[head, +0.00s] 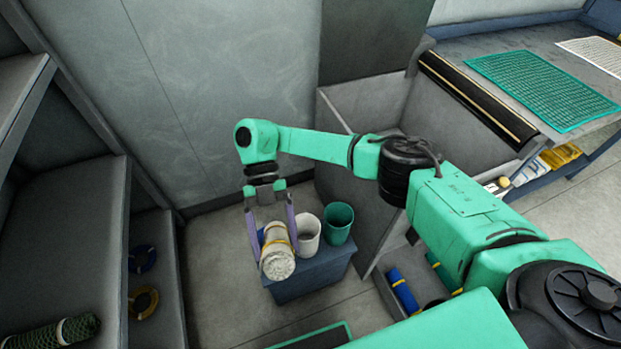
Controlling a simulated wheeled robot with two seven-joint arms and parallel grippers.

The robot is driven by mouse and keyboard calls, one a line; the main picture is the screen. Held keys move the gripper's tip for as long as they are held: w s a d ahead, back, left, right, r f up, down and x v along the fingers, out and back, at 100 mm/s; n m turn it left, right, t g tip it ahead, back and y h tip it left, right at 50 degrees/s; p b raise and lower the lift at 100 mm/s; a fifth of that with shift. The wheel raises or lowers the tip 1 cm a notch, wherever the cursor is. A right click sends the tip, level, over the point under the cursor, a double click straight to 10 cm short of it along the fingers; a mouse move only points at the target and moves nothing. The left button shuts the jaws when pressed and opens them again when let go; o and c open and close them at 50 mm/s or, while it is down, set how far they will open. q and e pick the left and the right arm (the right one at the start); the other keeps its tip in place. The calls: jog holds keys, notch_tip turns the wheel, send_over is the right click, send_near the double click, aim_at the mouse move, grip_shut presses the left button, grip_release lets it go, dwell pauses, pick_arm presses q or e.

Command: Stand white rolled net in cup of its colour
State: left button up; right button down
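The white rolled net (277,262) has a yellow band and is tilted, with one round end facing the camera. My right gripper (271,236) comes down from above, with its two purple fingers on either side of the roll, shut on it. A white cup (309,239) stands just right of the roll, open at the top and apparently empty. A green cup (339,224) stands right of the white one. A bit of blue behind the roll may be another cup, mostly hidden. My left gripper is not in view.
The cups stand on a low blue-grey block (315,279) beside a grey bin wall (368,225). Shelves on the left hold a dark green roll (55,332) and blue and yellow coils. A green net (543,88) lies on the bench at the upper right. A blue roll (404,292) lies low at right.

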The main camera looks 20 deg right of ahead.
aim_at(282, 232)
jog(key=m+y, duration=0.2)
jog(key=m, duration=0.1)
jog(key=w+r+m+y, duration=0.1)
jog(key=y, duration=0.1)
jog(key=shift+w+d, duration=0.1)
jog(key=shift+d, duration=0.25)
jog(key=m+t+y, duration=0.1)
jog(key=m+y, duration=0.1)
jog(key=w+r+m+t+y, duration=0.1)
jog(key=m+t+y, duration=0.1)
jog(key=m, duration=0.1)
jog(key=w+d+m+t+y, duration=0.1)
jog(key=m+y, duration=0.1)
jog(key=shift+w+r+m, duration=0.1)
jog(key=shift+r+m, duration=0.05)
jog(key=shift+m, duration=0.25)
jog(key=w+d+f+m+t+y, duration=0.3)
jog(key=w+d+m+t, duration=0.7)
jog(key=m+t, duration=0.6)
notch_tip(282, 232, down, 17)
jog(key=n+t+b, duration=0.2)
jog(key=b, duration=1.3)
jog(key=shift+s+n, duration=0.15)
jog(key=shift+n, duration=0.15)
grip_release()
jog(key=shift+a, duration=0.1)
